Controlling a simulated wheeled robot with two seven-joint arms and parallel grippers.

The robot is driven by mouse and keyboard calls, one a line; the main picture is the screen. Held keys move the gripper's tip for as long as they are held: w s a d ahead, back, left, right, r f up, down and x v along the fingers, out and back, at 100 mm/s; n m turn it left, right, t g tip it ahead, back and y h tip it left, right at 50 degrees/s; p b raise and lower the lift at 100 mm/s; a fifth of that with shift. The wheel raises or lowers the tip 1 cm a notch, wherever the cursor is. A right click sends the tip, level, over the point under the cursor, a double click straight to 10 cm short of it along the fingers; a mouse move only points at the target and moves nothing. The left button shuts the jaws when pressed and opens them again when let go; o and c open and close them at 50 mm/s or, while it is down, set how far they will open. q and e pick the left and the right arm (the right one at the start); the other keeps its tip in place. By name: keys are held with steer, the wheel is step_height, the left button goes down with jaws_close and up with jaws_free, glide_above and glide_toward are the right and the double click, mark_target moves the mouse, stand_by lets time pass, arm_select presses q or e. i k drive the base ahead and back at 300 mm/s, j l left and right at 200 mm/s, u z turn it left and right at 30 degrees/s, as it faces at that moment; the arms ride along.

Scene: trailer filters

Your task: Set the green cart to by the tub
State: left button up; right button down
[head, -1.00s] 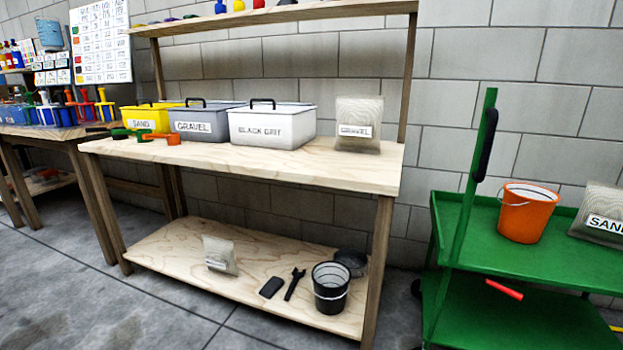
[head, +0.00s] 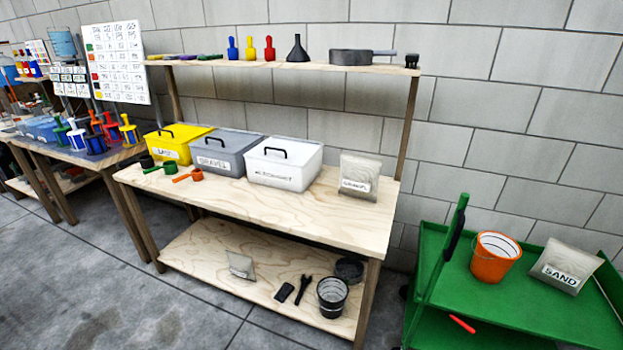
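The green cart (head: 520,312) stands at the lower right, to the right of the wooden workbench. An orange bucket (head: 492,262) and a bag labelled SAND (head: 563,268) sit on its top shelf, and a red-handled object (head: 462,324) shows on the lower level. Its upright handle post (head: 447,245) with a black grip is at its left end. Three lidded tubs stand on the bench: yellow (head: 176,146), grey labelled GRAVEL (head: 224,163) and white (head: 285,168). I cannot tell which is the task's tub. Neither gripper is in view.
The workbench (head: 330,222) fills the middle, with a gravel bag (head: 361,183) on top. A black bucket (head: 332,297) and small bag (head: 240,264) are on its lower shelf. A second table (head: 85,157) is at the left. The floor (head: 110,290) is clear at front left.

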mark_target(522, 312)
steer(key=z, duration=1.6)
